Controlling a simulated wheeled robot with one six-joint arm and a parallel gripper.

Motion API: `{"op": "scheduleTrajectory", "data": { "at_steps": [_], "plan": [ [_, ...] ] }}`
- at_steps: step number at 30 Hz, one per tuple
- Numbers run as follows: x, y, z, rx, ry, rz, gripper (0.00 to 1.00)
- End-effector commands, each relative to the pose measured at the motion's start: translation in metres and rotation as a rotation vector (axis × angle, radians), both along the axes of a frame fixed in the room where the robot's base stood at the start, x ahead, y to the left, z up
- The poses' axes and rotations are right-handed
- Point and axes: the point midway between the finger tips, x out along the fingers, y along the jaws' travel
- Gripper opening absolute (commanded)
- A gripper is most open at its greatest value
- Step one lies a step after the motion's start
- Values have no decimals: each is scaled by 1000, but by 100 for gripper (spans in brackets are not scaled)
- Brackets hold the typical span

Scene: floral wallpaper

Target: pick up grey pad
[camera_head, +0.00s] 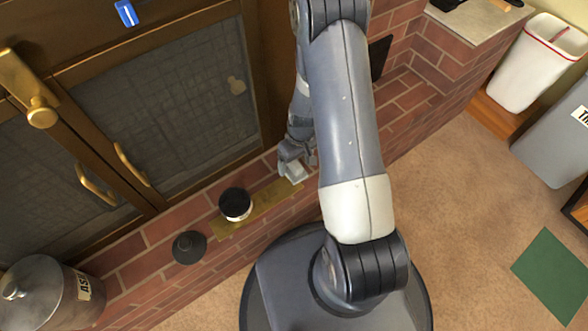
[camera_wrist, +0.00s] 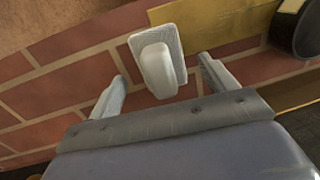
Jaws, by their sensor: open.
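The grey pad (camera_wrist: 178,42) shows in the wrist view as a small, pale, textured block with a smooth whitish rounded part on its near face. It sits between my two open fingers, by the end of a yellowish strip on the brick ledge. In the head view the pad (camera_head: 295,171) is a small pale shape at the strip's right end, partly hidden by my gripper (camera_head: 297,156). In the wrist view my gripper (camera_wrist: 162,71) has one finger on each side of the pad, with gaps visible. I cannot tell its height above the ledge.
On the brick ledge, a dark-topped jar (camera_head: 235,204) stands on the yellowish strip (camera_head: 270,199), with a black disc-like object (camera_head: 189,247) beside it. A metal ash bucket (camera_head: 38,290) stands lower left. Glass fireplace doors (camera_head: 185,110) rise behind. Carpet at right is mostly clear.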

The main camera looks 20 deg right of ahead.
Motion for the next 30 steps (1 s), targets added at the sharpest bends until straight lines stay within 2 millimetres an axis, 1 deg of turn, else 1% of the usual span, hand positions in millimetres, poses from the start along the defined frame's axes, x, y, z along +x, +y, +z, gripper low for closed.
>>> {"op": "scheduleTrajectory", "data": {
  "at_steps": [1,4,11,12,30],
  "plan": [
    [-3,2,-13,1,4,1,80],
    [-2,3,-24,0,2,-2,80],
    [-2,4,-25,0,0,-1,80],
    [-2,4,-25,0,0,-1,78],
    [-2,4,-25,0,0,-1,30]
  ]
}}
